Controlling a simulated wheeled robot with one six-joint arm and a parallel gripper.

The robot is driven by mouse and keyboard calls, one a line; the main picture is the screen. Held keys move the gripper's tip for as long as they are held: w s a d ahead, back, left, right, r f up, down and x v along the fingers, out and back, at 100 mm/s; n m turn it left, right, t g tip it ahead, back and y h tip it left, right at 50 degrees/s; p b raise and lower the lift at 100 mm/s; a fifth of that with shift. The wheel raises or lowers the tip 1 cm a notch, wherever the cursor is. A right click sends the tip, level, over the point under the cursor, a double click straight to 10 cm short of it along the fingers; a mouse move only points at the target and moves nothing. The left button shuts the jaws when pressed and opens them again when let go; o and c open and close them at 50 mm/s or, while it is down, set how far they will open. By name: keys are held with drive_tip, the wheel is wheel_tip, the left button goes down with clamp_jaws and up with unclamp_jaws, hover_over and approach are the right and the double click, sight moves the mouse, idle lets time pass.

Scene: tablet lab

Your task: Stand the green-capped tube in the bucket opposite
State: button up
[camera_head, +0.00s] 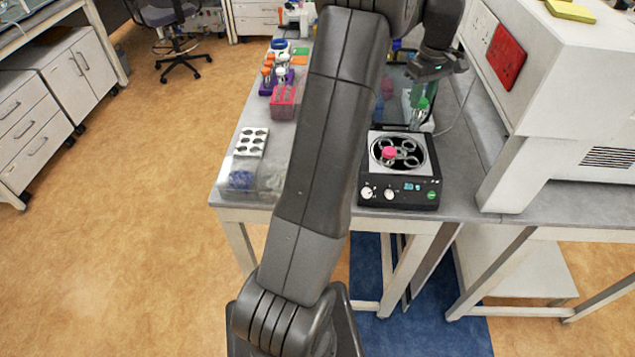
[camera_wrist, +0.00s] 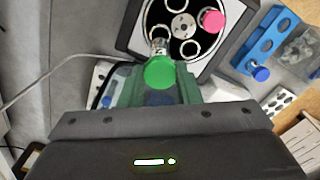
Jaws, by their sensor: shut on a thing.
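The green-capped tube (camera_head: 422,104) is in my gripper (camera_head: 420,100), over the back edge of the centrifuge (camera_head: 398,197) in the head view. In the wrist view its green cap (camera_wrist: 160,72) sits between my greenish fingers (camera_wrist: 160,92), and its clear body points toward the rotor. The centrifuge is open. A pink-capped tube (camera_head: 388,153) stands in one rotor bucket; its cap also shows in the wrist view (camera_wrist: 212,20). The bucket across the hub from it (camera_wrist: 158,31) shows partly, near the held tube's lower end. I cannot tell how far the tube is above the rotor.
A white rack with holes (camera_head: 250,141), a pink rack (camera_head: 284,101) and several orange-capped tubes (camera_head: 268,71) stand left of my arm. A large white machine (camera_head: 570,80) stands close on the right. A cable runs beside the centrifuge.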

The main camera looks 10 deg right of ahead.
sight(415, 124)
drive_tip(key=shift+f, duration=0.1)
drive_tip(key=shift+f+b, duration=0.85)
drive_tip(key=shift+f, duration=0.9)
drive_tip(key=shift+f, duration=0.15)
drive_tip(key=shift+f, duration=0.35)
drive_tip(key=shift+f, duration=0.2)
drive_tip(key=shift+f+b, duration=0.5)
drive_tip(key=shift+f, duration=0.15)
drive_tip(key=shift+f, duration=0.2)
drive_tip(key=shift+f+b, duration=0.55)
drive_tip(key=shift+f, duration=0.2)
drive_tip(key=shift+f, duration=0.45)
